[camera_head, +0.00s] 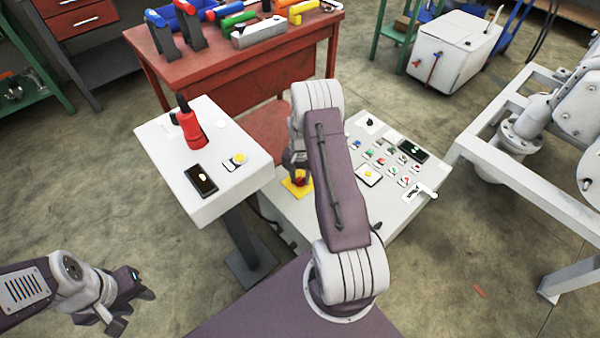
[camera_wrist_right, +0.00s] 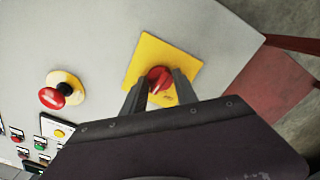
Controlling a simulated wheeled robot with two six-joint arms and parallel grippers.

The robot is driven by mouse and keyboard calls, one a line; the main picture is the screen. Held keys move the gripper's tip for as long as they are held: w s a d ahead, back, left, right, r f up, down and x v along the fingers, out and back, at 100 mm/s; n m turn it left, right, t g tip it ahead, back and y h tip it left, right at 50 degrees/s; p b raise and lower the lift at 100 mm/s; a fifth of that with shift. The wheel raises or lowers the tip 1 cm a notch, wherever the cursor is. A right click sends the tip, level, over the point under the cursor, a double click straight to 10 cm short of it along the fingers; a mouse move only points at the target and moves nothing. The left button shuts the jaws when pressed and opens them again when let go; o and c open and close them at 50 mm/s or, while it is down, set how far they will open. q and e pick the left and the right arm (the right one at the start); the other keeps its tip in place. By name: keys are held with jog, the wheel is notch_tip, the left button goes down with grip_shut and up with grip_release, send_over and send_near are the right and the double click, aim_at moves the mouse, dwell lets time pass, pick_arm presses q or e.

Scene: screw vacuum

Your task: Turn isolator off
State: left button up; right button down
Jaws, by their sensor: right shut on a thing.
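The isolator is a red rotary knob (camera_wrist_right: 160,79) on a square yellow plate (camera_wrist_right: 148,52), fixed to the pale control panel (camera_wrist_right: 200,20). In the head view the yellow plate (camera_head: 291,188) shows partly behind my right arm. My right gripper (camera_wrist_right: 160,88) has a finger on each side of the red knob and is shut on it. In the head view this gripper (camera_head: 298,168) is partly hidden by my arm. My left gripper (camera_head: 135,308) hangs at the lower left, empty, with its fingers apart.
A red mushroom button (camera_wrist_right: 55,96) sits beside the isolator, with several small buttons (camera_head: 385,160) on the panel. A red tool bench (camera_head: 240,60) is behind; a white frame (camera_head: 520,190) is right.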

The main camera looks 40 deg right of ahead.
aim_at(300, 178)
jog(key=n+p, duration=0.3)
jog(key=n, duration=0.2)
jog(key=shift+r+n, duration=0.1)
jog(key=shift+n, duration=0.2)
jog(key=shift+n+p, duration=0.8)
jog(key=shift+n, duration=1.4)
jog(key=c, duration=0.9)
grip_release()
jog(key=shift+c, duration=0.2)
notch_tip(300, 178, up, 9)
jog(key=p, duration=0.3)
